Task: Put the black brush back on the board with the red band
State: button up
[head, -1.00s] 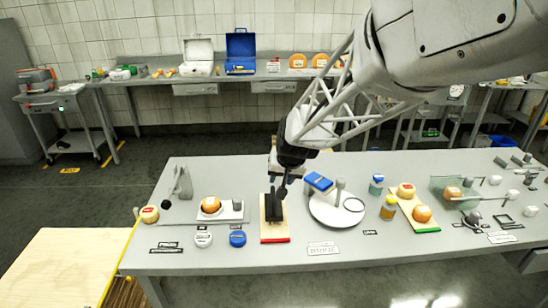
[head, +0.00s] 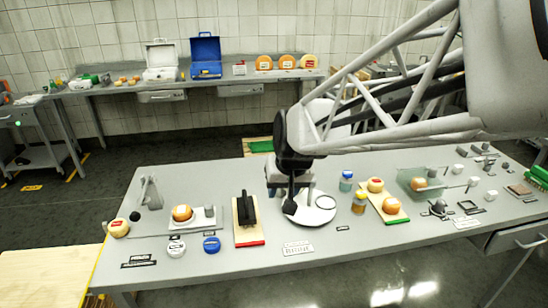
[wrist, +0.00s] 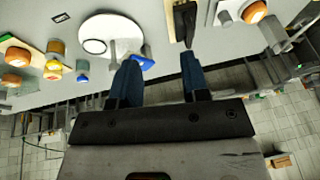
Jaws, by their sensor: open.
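The black brush (head: 246,210) rests on the light wooden board with the red band (head: 250,242), left of centre on the table in the head view. In the wrist view the brush (wrist: 186,22) shows at the top, just beyond the right fingertip, with the board (wrist: 176,8) under it. My gripper (head: 289,206) is to the right of the brush, over the left part of the round white plate (head: 318,216). In the wrist view its two blue fingers (wrist: 160,62) are apart with nothing between them. Its fingertips are partly hidden in the head view.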

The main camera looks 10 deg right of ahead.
jog(key=s+d+r, duration=0.1)
jog(key=s+d, duration=0.2)
jog(key=s, duration=0.7)
jog(key=s+d+r+g+h, duration=0.1)
jog(key=s+d, duration=0.2)
jog(key=s, duration=0.7)
jog(key=shift+d+h, duration=0.15)
jog(key=shift+h, duration=0.15)
